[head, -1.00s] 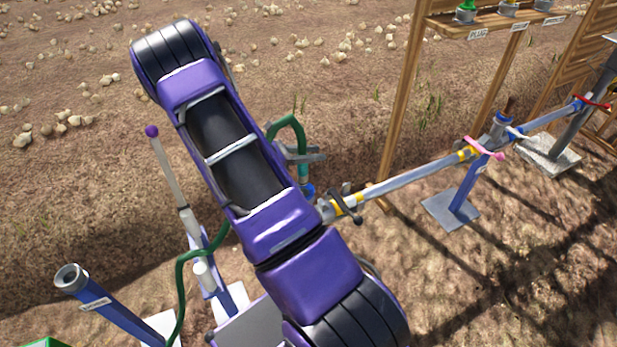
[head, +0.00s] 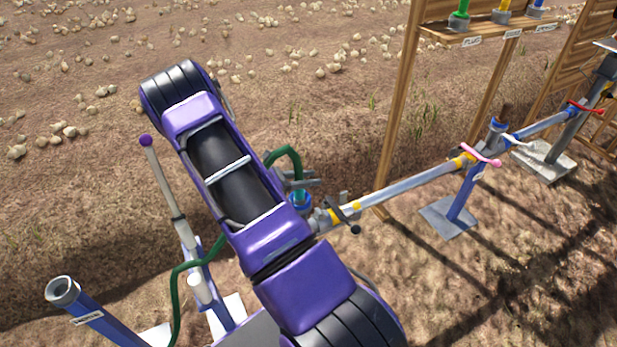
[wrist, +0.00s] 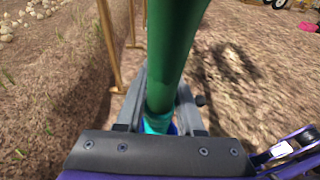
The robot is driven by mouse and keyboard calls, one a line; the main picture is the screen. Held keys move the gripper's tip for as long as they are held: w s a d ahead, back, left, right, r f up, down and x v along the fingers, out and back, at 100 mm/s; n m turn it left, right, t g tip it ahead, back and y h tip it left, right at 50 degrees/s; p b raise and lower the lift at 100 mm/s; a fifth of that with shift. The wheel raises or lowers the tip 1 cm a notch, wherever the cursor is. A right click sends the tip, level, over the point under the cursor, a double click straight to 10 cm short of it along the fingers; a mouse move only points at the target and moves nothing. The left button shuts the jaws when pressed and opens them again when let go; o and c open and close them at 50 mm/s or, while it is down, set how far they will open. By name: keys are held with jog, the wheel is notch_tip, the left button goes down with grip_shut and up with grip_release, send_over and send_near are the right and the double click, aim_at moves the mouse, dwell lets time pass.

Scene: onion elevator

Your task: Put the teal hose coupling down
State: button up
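The teal hose coupling (head: 299,195) is at the lower end of a green hose (head: 284,152). It stands upright at a blue-collared port (head: 300,206) at the near end of the pipe line. In the wrist view the coupling (wrist: 157,124) shows between the fingers, with a little blue below it. My gripper (head: 303,178) reaches around it just above the collar, its fingers close on both sides, and looks shut on it. The hose hides part of the grip, and I cannot see how deep the coupling sits.
A grey pipe (head: 410,187) with clamps runs to the right from the port. A blue post (head: 462,200) carries it. A labelled standpipe (head: 98,313) is at the lower left, near a purple-knobbed lever (head: 167,190). A wooden rack (head: 480,38) stands at the back right.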

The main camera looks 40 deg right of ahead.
jog(key=o, duration=0.4)
jog(key=shift+r, duration=0.25)
jog(key=shift+w+a+r+p, duration=0.1)
jog(key=shift+a+r+p, duration=0.1)
jog(key=shift+p, duration=0.1)
jog(key=v, duration=1.1)
jog(key=shift+a+p, duration=0.3)
jog(key=shift+p, duration=0.1)
jog(key=shift+r, duration=0.1)
